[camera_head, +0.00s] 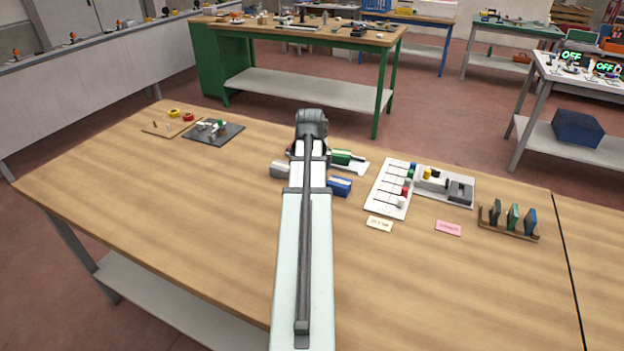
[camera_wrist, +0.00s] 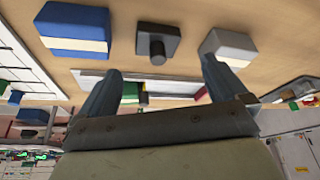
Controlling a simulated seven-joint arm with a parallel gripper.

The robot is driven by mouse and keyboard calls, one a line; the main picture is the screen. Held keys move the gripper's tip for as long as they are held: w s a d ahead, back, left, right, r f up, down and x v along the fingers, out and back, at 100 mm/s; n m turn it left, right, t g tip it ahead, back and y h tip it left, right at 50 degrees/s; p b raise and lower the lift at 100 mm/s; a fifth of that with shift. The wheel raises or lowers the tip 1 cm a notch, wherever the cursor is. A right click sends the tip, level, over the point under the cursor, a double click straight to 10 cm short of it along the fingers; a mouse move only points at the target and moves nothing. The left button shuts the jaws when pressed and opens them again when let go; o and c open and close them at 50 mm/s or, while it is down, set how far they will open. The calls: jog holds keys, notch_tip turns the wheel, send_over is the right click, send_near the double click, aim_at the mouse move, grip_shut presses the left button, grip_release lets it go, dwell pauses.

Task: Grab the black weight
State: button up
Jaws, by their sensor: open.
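The black weight (camera_wrist: 157,35) shows in the wrist view, near the top middle. It has a dark square base and a short round knob. It stands on the wooden table between a blue block and a grey block. My gripper (camera_wrist: 163,67) is open, its two fingers spread left and right of the weight in the picture, with nothing held between them. The fingers appear apart from the weight; the exact distance is hard to judge. In the head view my arm hides the weight and the fingers.
The blue block (camera_head: 339,186) and grey block (camera_head: 280,169) flank the weight closely. A green block (camera_head: 346,157) lies on a white plate behind. A white gridded board (camera_head: 384,205) and a rack (camera_head: 509,230) stand to the right.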

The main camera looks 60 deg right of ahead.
jog(key=shift+x, duration=2.6)
jog(key=shift+s, duration=0.1)
jog(key=c, duration=1.5)
jog(key=shift+c, duration=0.2)
